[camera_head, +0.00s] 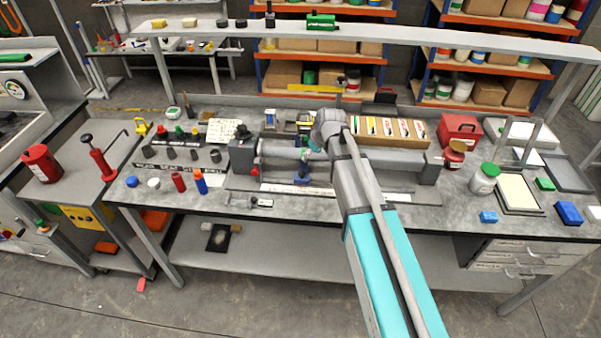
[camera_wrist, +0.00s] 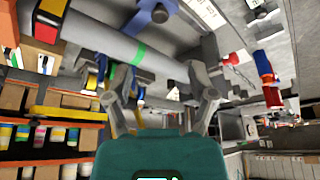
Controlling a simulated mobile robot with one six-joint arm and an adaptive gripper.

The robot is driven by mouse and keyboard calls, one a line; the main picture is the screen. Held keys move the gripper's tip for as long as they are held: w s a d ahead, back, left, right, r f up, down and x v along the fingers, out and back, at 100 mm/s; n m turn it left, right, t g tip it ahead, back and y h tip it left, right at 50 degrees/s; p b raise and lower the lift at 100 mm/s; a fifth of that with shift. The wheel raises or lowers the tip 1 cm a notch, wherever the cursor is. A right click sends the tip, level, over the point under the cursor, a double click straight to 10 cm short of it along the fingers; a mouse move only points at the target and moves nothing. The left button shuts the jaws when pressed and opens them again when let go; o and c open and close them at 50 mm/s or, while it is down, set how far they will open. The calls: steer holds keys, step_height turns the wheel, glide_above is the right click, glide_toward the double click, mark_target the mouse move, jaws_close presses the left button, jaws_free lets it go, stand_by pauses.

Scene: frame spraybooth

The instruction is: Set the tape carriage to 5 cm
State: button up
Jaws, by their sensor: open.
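A long grey tube (camera_head: 280,160) lies across a bench fixture, between a dark end block (camera_head: 241,156) and a grey block at the right. A blue part (camera_head: 301,179) sits at the tube's front, above a pale strip (camera_head: 290,189); I cannot tell whether it is the tape carriage, and no scale marks are readable. The wrist view shows the tube (camera_wrist: 105,42) with a green band (camera_wrist: 117,76) and the blue part (camera_wrist: 158,12). My gripper (camera_wrist: 162,100) is open and empty beside the tube. My arm hides part of the fixture in the head view.
A box of cartridges (camera_head: 393,130) stands behind the fixture at the right, near a red toolbox (camera_head: 459,130). Small bottles and caps stand at the bench's left. A raised shelf (camera_head: 380,33) spans the back.

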mark_target(302, 172)
steer(key=shift+b+x, duration=5.8)
steer(key=shift+x, duration=0.7)
steer(key=shift+w, duration=0.1)
jaws_close()
